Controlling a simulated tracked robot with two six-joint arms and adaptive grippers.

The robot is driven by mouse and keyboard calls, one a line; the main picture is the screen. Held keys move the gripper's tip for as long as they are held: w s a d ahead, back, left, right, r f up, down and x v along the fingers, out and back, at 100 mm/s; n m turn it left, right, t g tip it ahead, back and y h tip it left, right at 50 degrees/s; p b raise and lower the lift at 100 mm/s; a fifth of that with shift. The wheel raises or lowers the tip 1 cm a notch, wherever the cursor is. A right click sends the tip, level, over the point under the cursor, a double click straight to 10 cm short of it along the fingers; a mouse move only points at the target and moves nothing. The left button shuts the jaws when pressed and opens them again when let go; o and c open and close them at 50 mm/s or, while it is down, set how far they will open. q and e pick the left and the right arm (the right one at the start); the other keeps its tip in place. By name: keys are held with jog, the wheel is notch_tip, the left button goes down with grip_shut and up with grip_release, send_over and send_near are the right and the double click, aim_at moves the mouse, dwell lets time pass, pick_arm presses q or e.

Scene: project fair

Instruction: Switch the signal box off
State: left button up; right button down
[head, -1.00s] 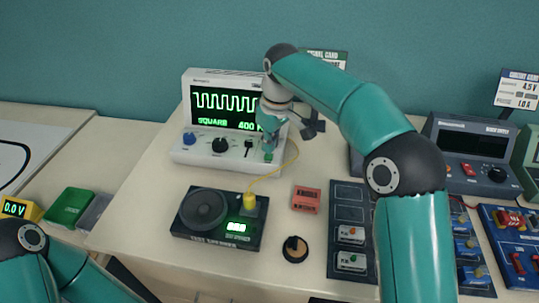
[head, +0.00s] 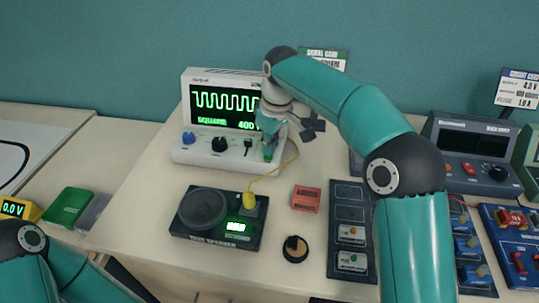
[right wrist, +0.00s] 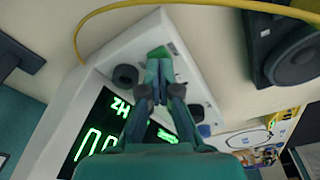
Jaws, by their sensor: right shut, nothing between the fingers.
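The signal box (head: 222,158) is a white console at the back of the table. Its lit screen (head: 224,104) shows a green square wave with "SQUARE" and 400. A blue knob (head: 189,138), a black knob (head: 219,144) and a small black lever (head: 248,143) line its front panel. My right gripper (head: 268,148) is shut and empty at the panel's right end. In the right wrist view its closed fingertips (right wrist: 162,75) are close to a green part (right wrist: 160,52) on the panel; I cannot tell whether they touch. My left gripper is out of view.
A black speaker unit (head: 205,212) with a yellow plug and cable stands in front of the box. A red block (head: 306,198), a round black knob piece (head: 295,249) and a dark card panel (head: 347,210) lie to its right. A power supply (head: 470,152) stands farther right.

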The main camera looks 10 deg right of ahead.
jog(key=shift+f+b, duration=0.35)
jog(key=shift+f, duration=0.25)
dwell(0.3)
jog(key=shift+r, duration=0.1)
notch_tip(320, 180, up, 10)
jog(key=p, duration=1)
jog(key=shift+p, duration=0.35)
